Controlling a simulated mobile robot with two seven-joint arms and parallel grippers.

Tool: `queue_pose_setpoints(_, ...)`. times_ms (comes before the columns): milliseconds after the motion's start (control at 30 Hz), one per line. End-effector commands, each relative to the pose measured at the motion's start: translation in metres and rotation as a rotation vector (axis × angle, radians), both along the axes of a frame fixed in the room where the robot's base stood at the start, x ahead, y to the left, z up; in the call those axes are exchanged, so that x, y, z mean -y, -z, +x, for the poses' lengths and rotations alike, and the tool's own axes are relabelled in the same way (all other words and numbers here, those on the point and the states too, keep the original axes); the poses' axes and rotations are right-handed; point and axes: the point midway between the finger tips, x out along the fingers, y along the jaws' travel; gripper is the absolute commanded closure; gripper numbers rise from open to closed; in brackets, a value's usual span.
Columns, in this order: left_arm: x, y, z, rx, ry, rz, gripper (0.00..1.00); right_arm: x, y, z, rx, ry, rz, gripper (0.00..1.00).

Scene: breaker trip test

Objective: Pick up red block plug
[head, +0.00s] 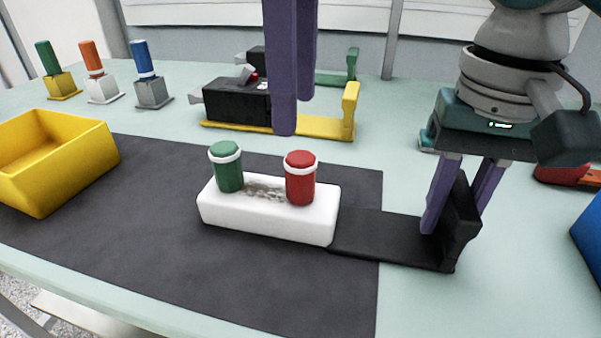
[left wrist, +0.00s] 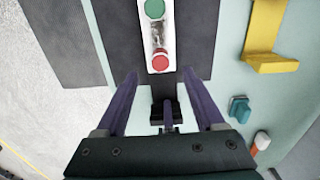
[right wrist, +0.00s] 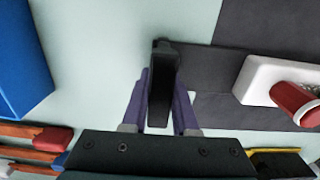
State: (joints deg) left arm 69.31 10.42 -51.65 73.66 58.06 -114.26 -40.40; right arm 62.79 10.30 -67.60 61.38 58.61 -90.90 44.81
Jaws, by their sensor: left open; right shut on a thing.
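The red block plug (head: 300,178) is a red cylinder with a white ring, upright in the right end of a white block (head: 267,222). A green plug (head: 227,166) stands in the block's left end. My left gripper (head: 294,115) is open and empty, its fingers pointing down above and behind the red plug. In the left wrist view the red plug (left wrist: 160,61) lies just beyond and between the fingertips. My right gripper (head: 456,215) is shut on the upright black handle (head: 461,225) of the black plate joined to the block; the handle (right wrist: 161,95) shows between its fingers.
A yellow bin (head: 90,165) stands at the left on the dark mat (head: 150,190). Several coloured plugs on small bases stand at the back left. A black device (head: 235,100) on a yellow bracket (head: 335,127) sits behind the block. A blue bin (right wrist: 22,60) is near my right gripper.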

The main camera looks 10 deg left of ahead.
Motion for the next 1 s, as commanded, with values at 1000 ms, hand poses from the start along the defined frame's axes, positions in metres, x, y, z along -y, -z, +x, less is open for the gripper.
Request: queue_pose_setpoints(1000, 0.004, 0.086, 0.000, 0.001, -0.003, 0.001, 0.41, 0.000, 0.000, 0.000, 0.000, -0.001, 0.000, 1.00)
